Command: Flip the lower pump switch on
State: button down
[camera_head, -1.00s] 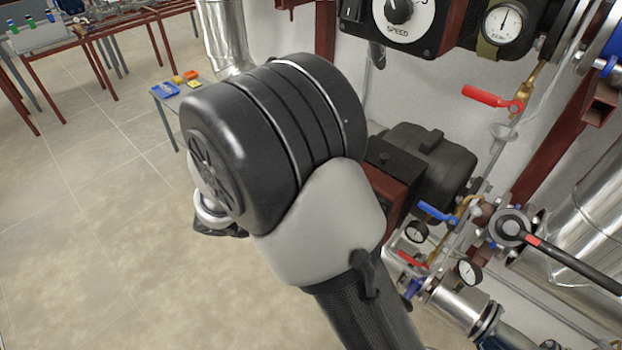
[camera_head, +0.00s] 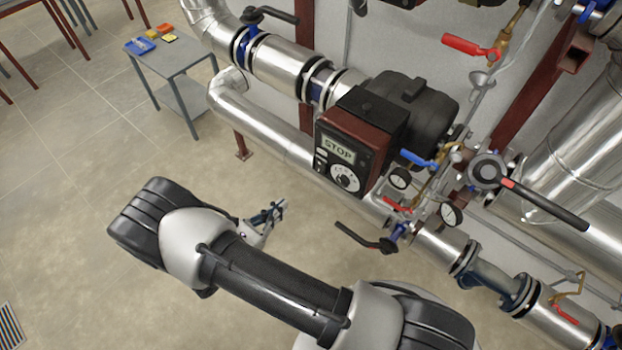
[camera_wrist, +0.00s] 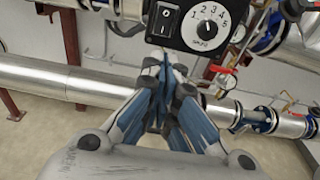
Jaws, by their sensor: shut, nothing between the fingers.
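The lower pump has a dark motor (camera_head: 428,105) and a red-brown control box (camera_head: 360,125) with a black front panel in the head view. The panel has a display reading STOP (camera_head: 338,148), a small switch (camera_head: 321,160) at its left, and a speed dial (camera_head: 345,178). In the wrist view the black panel is at the top, with the rocker switch (camera_wrist: 166,20) left of the numbered dial (camera_wrist: 206,36). My gripper (camera_head: 283,203) is shut and empty, below and left of the panel, apart from it. Its blue-grey fingers (camera_wrist: 165,62) point toward the panel in the wrist view.
Silver pipes (camera_head: 270,135) run behind and left of the pump. Gauges (camera_head: 398,178) and small valve handles (camera_head: 418,158) crowd the right. The floor at left is open up to a small grey table (camera_head: 170,60).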

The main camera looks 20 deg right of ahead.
jog(key=b+x, duration=0.1)
jog(key=x, duration=1.3)
jog(key=shift+d+b, duration=0.15)
jog(key=shift+b, duration=0.15)
jog(key=shift+w+d+f, duration=0.15)
jog(key=shift+w+d, duration=0.05)
jog(key=s+a+f, duration=0.1)
jog(key=s+a, duration=0.7)
jog(key=a, duration=0.3)
jog(key=shift+f+b, duration=0.4)
jog(key=shift+s+a, duration=0.1)
jog(key=shift+a, duration=0.05)
